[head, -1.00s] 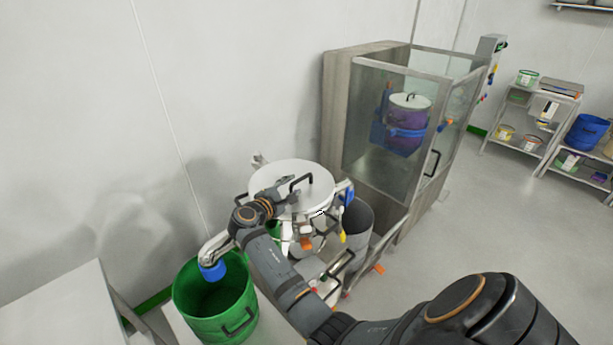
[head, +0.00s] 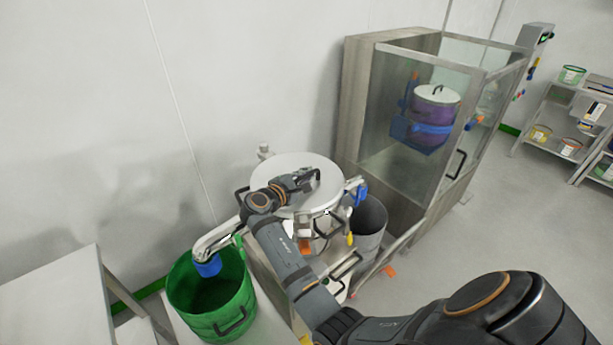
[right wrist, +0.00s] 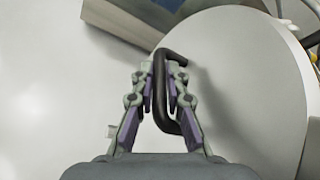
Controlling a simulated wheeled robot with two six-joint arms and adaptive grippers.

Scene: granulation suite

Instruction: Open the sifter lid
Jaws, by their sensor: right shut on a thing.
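The sifter lid (head: 292,166) is a round, pale disc lying flat on top of the sifter. Its black bar handle (head: 316,173) is mostly hidden by my right gripper (head: 304,180) in the head view. In the right wrist view, my right gripper (right wrist: 160,88) has its fingers on both sides of the lid handle (right wrist: 161,110), shut on it. The lid (right wrist: 245,85) fills the right part of that view. My left gripper is not in view.
A green bucket (head: 211,299) stands left of the sifter under a blue-tipped spout (head: 207,267). A grey bin (head: 369,220) stands to the right. A glass-walled cabinet (head: 440,60) stands behind. A pale table (head: 50,295) is at left.

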